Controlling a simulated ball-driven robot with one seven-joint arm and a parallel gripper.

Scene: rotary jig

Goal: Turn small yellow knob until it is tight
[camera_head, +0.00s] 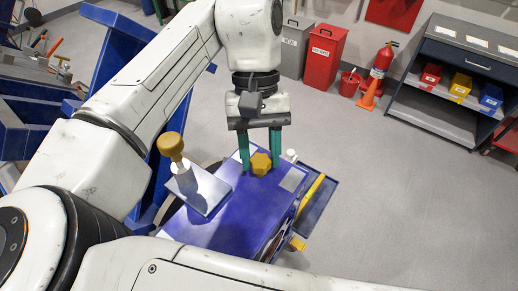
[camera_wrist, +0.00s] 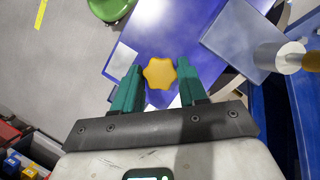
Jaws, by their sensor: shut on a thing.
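The small yellow knob (camera_head: 261,164) is star-shaped and sits on the top of a blue box-like jig (camera_head: 235,215). My gripper (camera_head: 260,158) reaches down from above with its two green fingers on either side of the knob, shut on it. In the wrist view the knob (camera_wrist: 159,73) shows between the fingertips, with its lobes clear to see. Any mark of how tight it is cannot be seen.
A larger tan knob (camera_head: 171,146) on a pale post stands on a grey plate (camera_head: 203,190) at the jig's left. A yellow bar (camera_head: 311,197) runs along its right side. Blue bins crowd the left. A shelf and red bins stand behind; the floor right is clear.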

